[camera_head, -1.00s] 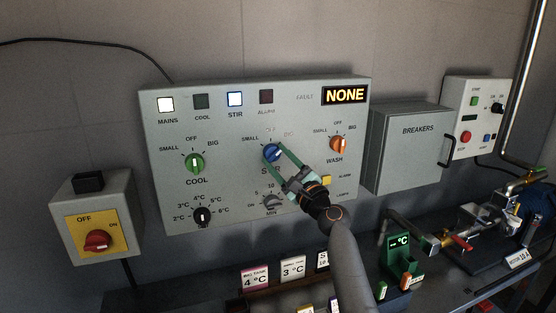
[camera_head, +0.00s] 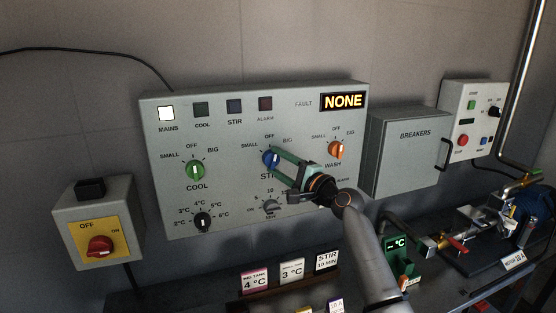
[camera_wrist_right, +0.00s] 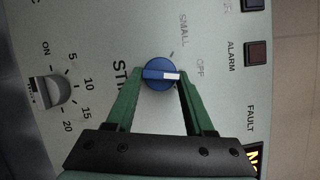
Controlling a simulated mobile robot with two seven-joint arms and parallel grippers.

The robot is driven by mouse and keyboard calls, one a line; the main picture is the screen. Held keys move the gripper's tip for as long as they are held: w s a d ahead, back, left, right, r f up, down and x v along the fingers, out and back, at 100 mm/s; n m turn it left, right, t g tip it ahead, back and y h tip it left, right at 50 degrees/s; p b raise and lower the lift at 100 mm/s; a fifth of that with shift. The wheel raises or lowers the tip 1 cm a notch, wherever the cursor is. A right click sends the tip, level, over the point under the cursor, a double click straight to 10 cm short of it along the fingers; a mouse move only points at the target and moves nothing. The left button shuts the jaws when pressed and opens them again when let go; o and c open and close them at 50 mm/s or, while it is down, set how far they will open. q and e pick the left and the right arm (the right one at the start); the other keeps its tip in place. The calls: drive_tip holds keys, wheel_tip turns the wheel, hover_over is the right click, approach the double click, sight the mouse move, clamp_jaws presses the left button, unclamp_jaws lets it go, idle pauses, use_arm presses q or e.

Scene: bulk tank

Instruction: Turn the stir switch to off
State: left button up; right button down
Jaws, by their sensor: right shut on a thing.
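The stir switch is a blue knob (camera_head: 267,159) on the grey control panel (camera_head: 225,110), above the partly covered STIR label. It also shows in the wrist view (camera_wrist_right: 157,85). Its white mark points toward OFF there, and in the head view it stands about upright under OFF. My right gripper (camera_head: 272,157) has its green fingers either side of the knob and is shut on it. The STIR lamp (camera_head: 234,106) above is dark. My left gripper is not in view.
The green COOL knob (camera_head: 195,170) and orange WASH knob (camera_head: 336,149) flank the switch. A grey timer dial (camera_head: 271,206) sits below. The breaker box (camera_head: 412,150) is to the right, and a red-handled switch box (camera_head: 98,222) to the left. Small signs stand below.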

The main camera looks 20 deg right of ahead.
drive_tip(key=shift+r+n+g+p, duration=0.1)
drive_tip(key=shift+n+g+p, duration=0.45)
drive_tip(key=shift+n, duration=0.55)
drive_tip(key=shift+c, duration=1.4)
unclamp_jaws()
drive_tip(key=b+v, duration=0.1)
drive_tip(key=v, duration=1.1)
drive_tip(key=shift+s, duration=0.3)
